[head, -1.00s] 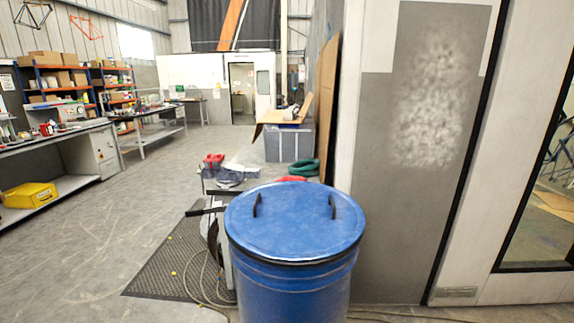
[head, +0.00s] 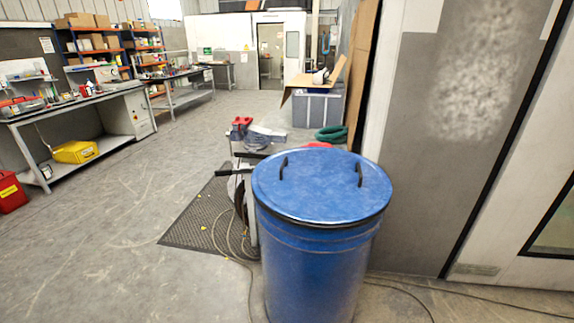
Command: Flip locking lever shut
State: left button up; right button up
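A large blue drum (head: 318,262) stands upright on the floor close in front of me. Its blue lid (head: 322,190) lies flat on top, with two black handles and a dark band under its rim. I cannot make out a locking lever on the side that faces me. Neither of my grippers shows in the head view.
A cart with black handles (head: 235,171) stands behind the drum on a dark perforated mat (head: 195,222). Hoses lie on the floor around the drum. A grey and white wall (head: 425,150) is close at the right.

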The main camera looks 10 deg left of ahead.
aim_at(245, 167)
jog(key=i+j+z, duration=0.4)
jog(key=j, duration=0.15)
jog(key=i+j+z, duration=0.35)
jog(key=j, duration=0.3)
jog(key=i+j+z, duration=0.15)
jog(key=j+z, duration=0.25)
jog(key=j, duration=0.25)
jog(key=j+z, duration=0.4)
jog(key=j, duration=0.35)
jog(key=j+z, duration=0.4)
jog(key=j, duration=0.4)
jog(key=k+j+z, duration=0.1)
jog(key=j+z, duration=0.25)
jog(key=j, duration=0.45)
jog(key=k+j+z, duration=0.2)
jog(key=j+z, duration=0.2)
jog(key=j, duration=0.35)
jog(key=k+j+z, duration=0.4)
jog(key=j, duration=0.25)
jog(key=i+j, duration=0.05)
jog(key=i, duration=0.05)
